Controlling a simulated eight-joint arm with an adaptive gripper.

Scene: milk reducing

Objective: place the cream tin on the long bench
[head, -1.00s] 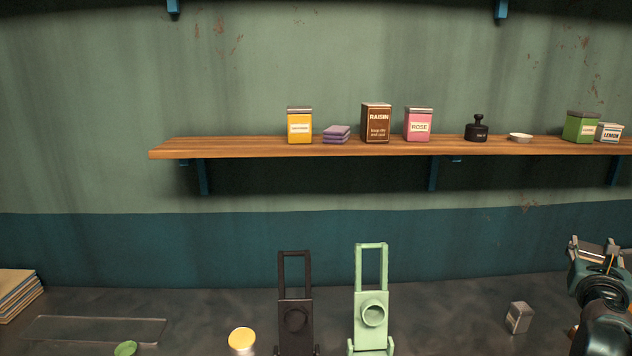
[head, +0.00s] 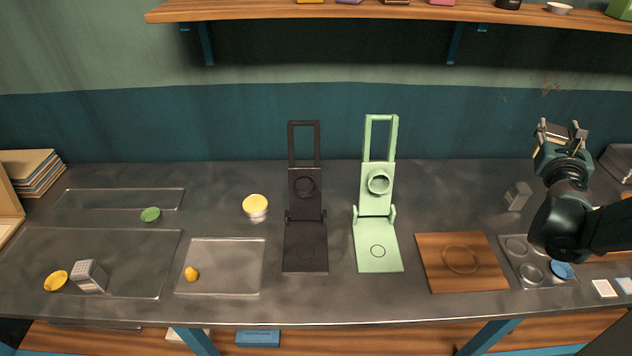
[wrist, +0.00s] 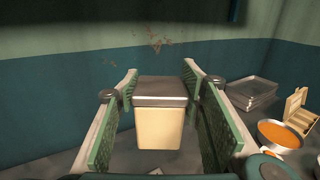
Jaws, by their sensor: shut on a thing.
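The cream tin (wrist: 160,122) has a grey metal lid and a plain pale front. It sits upright between the two green ribbed finger pads of my gripper (wrist: 160,110), which is shut on it. In the head view my gripper (head: 562,134) is raised at the right, over the back part of the bench, and the tin (head: 554,132) shows only partly between the fingers. The long bench (head: 445,190) is dark grey and runs across the head view. The tin appears clear of its surface.
A small grey box (head: 517,196) stands left of my arm. A wooden board (head: 430,278) and a tray with round wells (head: 508,250) lie in front. A pale green press (head: 378,205) and a black press (head: 305,215) stand mid-bench. A wooden shelf (head: 380,12) hangs above.

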